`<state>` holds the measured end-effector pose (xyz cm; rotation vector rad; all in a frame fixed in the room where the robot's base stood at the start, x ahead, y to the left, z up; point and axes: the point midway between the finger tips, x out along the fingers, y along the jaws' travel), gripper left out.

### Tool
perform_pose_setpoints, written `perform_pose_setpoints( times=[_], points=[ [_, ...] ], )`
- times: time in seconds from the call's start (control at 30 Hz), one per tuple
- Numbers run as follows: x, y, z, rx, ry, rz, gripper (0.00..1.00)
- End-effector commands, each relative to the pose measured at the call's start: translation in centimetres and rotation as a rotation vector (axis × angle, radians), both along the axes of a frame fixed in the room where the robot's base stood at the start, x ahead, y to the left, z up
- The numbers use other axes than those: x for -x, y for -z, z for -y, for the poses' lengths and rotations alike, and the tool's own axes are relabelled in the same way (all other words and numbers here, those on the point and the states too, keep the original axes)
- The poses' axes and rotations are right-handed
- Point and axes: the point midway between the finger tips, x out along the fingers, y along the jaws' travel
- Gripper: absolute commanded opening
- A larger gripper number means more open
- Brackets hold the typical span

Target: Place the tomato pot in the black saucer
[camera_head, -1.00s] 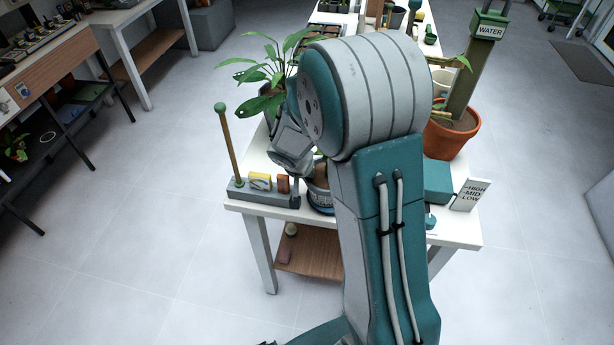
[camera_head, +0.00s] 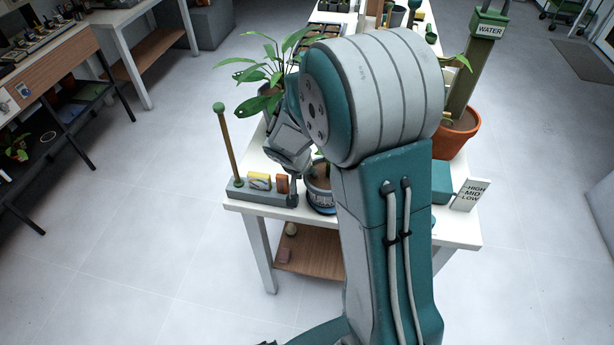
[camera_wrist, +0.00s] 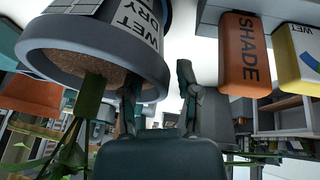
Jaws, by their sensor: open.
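A dark grey pot with soil and a WET/DRY label (camera_wrist: 55,57) fills the upper left of the wrist view, which looks upside down. It also stands at the table's near edge in the head view (camera_head: 321,198), partly behind my arm. I cannot tell for certain that it is the tomato pot. My gripper (camera_wrist: 158,80) is open, with one finger close by the pot's rim and the other off to the right, and nothing held between them. In the head view my gripper (camera_head: 294,178) is just left of this pot. I cannot make out the black saucer.
A grey tray (camera_head: 240,192) holds an upright stick, a yellow block (camera_head: 260,181) and an orange SHADE block (camera_wrist: 243,55), close beside my gripper. A leafy plant (camera_head: 262,75) stands behind it. A terracotta pot (camera_head: 455,138) and a HIGH/MID/LOW sign (camera_head: 471,194) are at the right.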

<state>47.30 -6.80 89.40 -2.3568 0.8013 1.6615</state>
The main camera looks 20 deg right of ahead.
Motion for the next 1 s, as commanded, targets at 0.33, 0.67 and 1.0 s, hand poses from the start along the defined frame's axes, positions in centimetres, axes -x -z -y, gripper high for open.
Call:
perform_pose_setpoints(
  times=[0.33, 0.67, 1.0],
  points=[
    [1.7, -6.6, -2.5, -0.001, -0.002, 0.005, 0.43],
    [2.8, -9.7, -3.5, -0.004, -0.006, 0.002, 0.43],
    [10.2, -16.6, -3.8, -0.071, -0.168, 0.030, 0.43]
  ],
)
